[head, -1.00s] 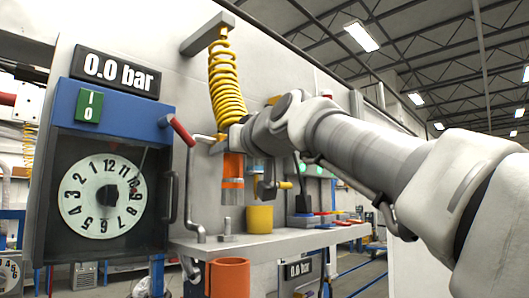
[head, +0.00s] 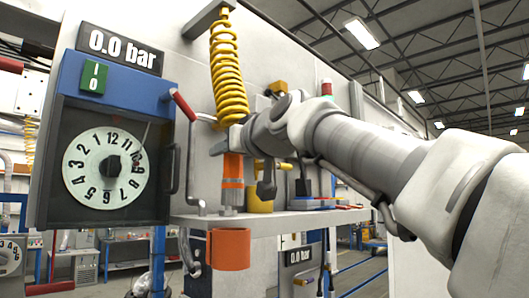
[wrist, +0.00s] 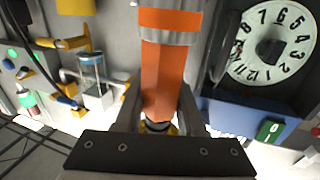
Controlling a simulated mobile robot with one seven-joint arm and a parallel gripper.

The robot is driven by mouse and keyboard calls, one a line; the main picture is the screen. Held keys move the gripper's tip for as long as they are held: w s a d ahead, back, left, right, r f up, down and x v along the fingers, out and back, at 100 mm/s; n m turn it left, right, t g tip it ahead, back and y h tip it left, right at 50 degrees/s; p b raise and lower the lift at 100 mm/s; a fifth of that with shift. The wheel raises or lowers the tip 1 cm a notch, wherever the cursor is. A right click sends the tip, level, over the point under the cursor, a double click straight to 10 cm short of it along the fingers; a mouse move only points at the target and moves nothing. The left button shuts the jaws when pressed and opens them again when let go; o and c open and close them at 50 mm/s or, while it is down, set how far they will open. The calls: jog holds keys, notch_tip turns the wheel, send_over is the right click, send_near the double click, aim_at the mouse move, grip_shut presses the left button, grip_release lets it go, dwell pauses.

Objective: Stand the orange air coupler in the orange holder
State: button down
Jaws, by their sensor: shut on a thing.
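The orange air coupler (head: 233,168) hangs upright below a yellow coiled hose (head: 229,75), with a grey band and grey tip at its lower end. My gripper (head: 232,146) is shut on its upper part. In the wrist view the coupler (wrist: 172,75) stands between the two fingers of my gripper (wrist: 160,108). The orange holder (head: 229,250) is an open cup at the front of the grey shelf. The coupler is apart from it and above it in the head view; the depth between them is hard to tell.
The grey shelf (head: 290,222) carries a yellow cup (head: 259,199) behind the coupler. A red-handled lever (head: 183,107) and a bent grey pipe stand close to the left. The pressure dial (head: 105,168) is further left. The space just above the holder looks clear.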

jog(key=shift+w+f+b, duration=0.1)
jog(key=shift+f+b, duration=4.05)
jog(key=shift+f, duration=0.3)
jog(key=shift+c, duration=2.2)
grip_release()
jog(key=b+v, duration=0.4)
jog(key=v, duration=1.3)
jog(key=shift+d, duration=0.2)
